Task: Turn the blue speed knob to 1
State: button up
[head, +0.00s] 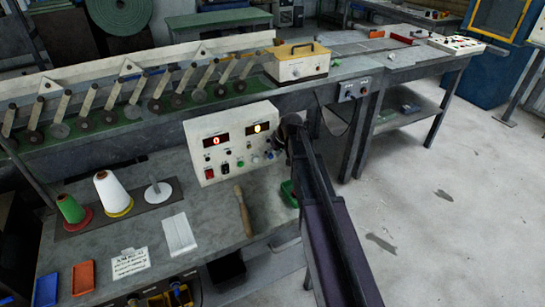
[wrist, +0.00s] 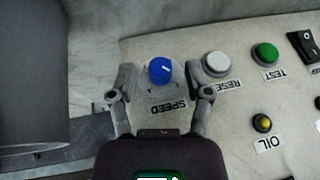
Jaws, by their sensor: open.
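The blue speed knob (wrist: 160,71) sits on the pale control panel (wrist: 225,130), just above the upside-down SPEED label (wrist: 169,107). A short white line marks its face and points to the upper right in the wrist view. Scale numbers around it are too small to read. My gripper (wrist: 161,77) is open, with one finger on each side of the knob. A gap shows on both sides, and I cannot tell the remaining distance in depth. In the head view my gripper (head: 283,137) is at the right end of the panel (head: 205,133) and largely covers that area.
A white RESET button (wrist: 216,64) is close beside the right finger. A green TEST button (wrist: 265,54), a black rocker switch (wrist: 303,46) and a yellow OIL button (wrist: 262,123) lie farther right. A wooden-handled tool (head: 243,212) lies on the bench before the panel.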

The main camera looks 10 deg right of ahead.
jog(key=shift+c, duration=0.2)
grip_shut()
